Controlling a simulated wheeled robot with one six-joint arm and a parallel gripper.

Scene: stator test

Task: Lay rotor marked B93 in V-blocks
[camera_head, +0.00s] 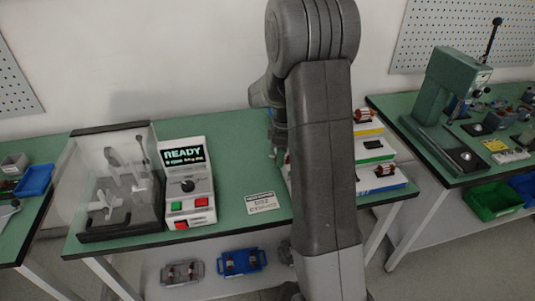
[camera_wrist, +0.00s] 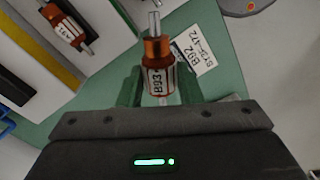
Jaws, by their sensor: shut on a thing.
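In the wrist view, the rotor marked B93 (camera_wrist: 158,52) has a copper-coloured body, a white label and a steel shaft. My gripper (camera_wrist: 159,90) is shut on it, with a green finger on each side. The shaft points away from the gripper. In the head view, my arm hides the gripper and this rotor. I cannot clearly make out V-blocks. A clear-covered fixture (camera_head: 118,190) stands on the left of the green bench (camera_head: 235,185), with grey parts inside.
A tester (camera_head: 188,185) reading READY stands beside the fixture. A stepped rack (camera_head: 375,150) holds other rotors, one seen in the wrist view (camera_wrist: 66,26). A card marked B92 (camera_wrist: 193,52) lies on the bench. A blue tray (camera_head: 243,263) sits below. A press (camera_head: 450,85) stands right.

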